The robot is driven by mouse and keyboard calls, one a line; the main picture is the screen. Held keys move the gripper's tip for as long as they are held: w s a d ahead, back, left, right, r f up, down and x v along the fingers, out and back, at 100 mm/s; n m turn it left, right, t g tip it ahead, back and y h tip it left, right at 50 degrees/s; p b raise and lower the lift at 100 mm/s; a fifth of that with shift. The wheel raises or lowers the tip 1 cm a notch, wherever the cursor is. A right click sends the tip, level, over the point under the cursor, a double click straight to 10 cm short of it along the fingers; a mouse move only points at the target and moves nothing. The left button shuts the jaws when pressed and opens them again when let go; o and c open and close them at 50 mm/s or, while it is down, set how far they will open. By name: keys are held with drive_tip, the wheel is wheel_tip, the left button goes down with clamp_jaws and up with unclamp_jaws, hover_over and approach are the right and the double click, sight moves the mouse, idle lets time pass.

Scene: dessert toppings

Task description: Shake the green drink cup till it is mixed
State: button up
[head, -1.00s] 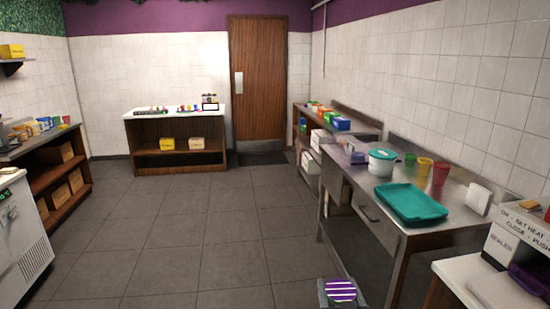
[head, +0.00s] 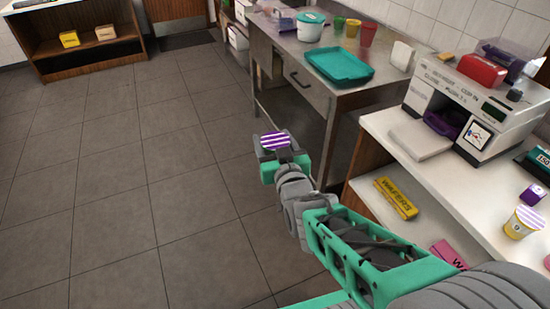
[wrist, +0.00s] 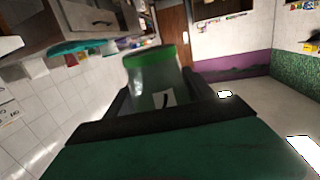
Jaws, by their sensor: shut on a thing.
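The green drink cup (wrist: 152,72) is between the fingers of my gripper in the wrist view, which shows the room turned upside down. Its visible end has a bright green band, and a pale mark shows on its dark, see-through side. In the head view, a purple-and-white striped lid (head: 275,140) tops the held cup, whose body is mostly hidden. My gripper (head: 284,156) is shut on the cup, held out over the floor to the left of the counter. I cannot tell whether the contents are mixed.
A steel table (head: 318,52) carries a teal tray (head: 338,66), a white tub (head: 311,26) and several cups. At right, a white counter (head: 385,128) holds a sealer machine (head: 462,108) and a striped-lid yellow cup (head: 522,222). Open tiled floor (head: 120,200) lies left.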

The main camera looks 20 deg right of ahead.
drive_tip(key=shift+s+f, duration=0.45)
drive_tip(key=shift+f, duration=0.2)
drive_tip(key=shift+s+f, duration=0.45)
drive_tip(key=shift+f, duration=0.15)
drive_tip(key=r, duration=0.2)
drive_tip(key=w+r, duration=0.1)
drive_tip(key=r, duration=0.3)
drive_tip(key=shift+w+r, duration=0.3)
drive_tip(key=shift+w, duration=0.1)
drive_tip(key=f, duration=0.2)
drive_tip(key=s+f, duration=0.1)
drive_tip(key=f, duration=0.3)
drive_tip(key=shift+s+f, duration=0.25)
drive_tip(key=shift+f, duration=0.15)
drive_tip(key=shift+w, duration=0.6)
drive_tip(key=shift+s+r, duration=0.2)
drive_tip(key=shift+s, duration=0.2)
drive_tip(key=shift+w, duration=0.2)
drive_tip(key=shift+s, duration=0.1)
